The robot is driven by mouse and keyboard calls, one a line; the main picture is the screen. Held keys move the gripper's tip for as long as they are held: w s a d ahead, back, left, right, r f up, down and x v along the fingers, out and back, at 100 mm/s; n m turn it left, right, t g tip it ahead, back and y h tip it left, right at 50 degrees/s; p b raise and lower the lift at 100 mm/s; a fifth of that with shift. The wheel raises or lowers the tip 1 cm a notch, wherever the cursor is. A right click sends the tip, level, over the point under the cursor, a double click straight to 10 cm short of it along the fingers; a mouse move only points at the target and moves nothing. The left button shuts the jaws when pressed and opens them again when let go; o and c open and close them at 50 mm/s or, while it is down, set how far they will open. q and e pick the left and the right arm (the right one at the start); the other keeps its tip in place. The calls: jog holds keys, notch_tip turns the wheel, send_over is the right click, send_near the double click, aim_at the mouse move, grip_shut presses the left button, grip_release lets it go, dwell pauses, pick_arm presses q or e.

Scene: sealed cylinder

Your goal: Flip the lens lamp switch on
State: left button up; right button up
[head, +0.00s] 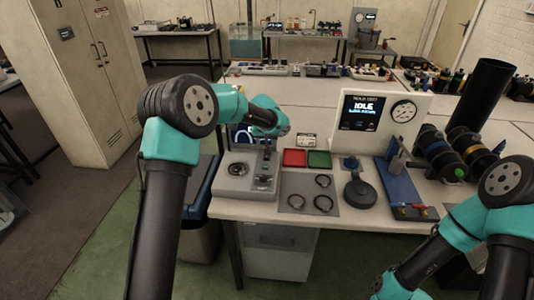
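A light grey box (233,184) stands at the front left of the white bench, with a round dark-rimmed lens-like part (238,169) on top. A darker strip with small controls (263,182) runs along its right side; the lamp switch and its position are too small to tell. My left arm reaches over from the left, and its gripper (267,150) points down just above the rear of that strip. Its fingers are too small to tell open from shut, and contact is unclear. My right arm is low at the right; its gripper is not visible.
Right of the box lie a grey mat (291,203) with several dark rings, and red (295,157) and green (319,159) trays. Further right are a round black base (360,193), a blue fixture (404,190), and a display panel (383,112) reading IDLE with a gauge.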

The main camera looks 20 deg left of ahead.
pick_arm(q)
jog(key=x, duration=1)
jog(key=shift+w+a+f, duration=0.1)
jog(key=shift+w+f, duration=0.05)
jog(key=shift+f, duration=0.15)
grip_shut()
jog(key=shift+w+a+r, duration=0.1)
jog(key=shift+w, duration=0.05)
jog(key=shift+w+g, duration=0.15)
jog(key=shift+g, duration=0.65)
jog(key=shift+w+g, duration=0.15)
jog(key=shift+g, duration=0.65)
grip_release()
jog(key=shift+s, duration=0.1)
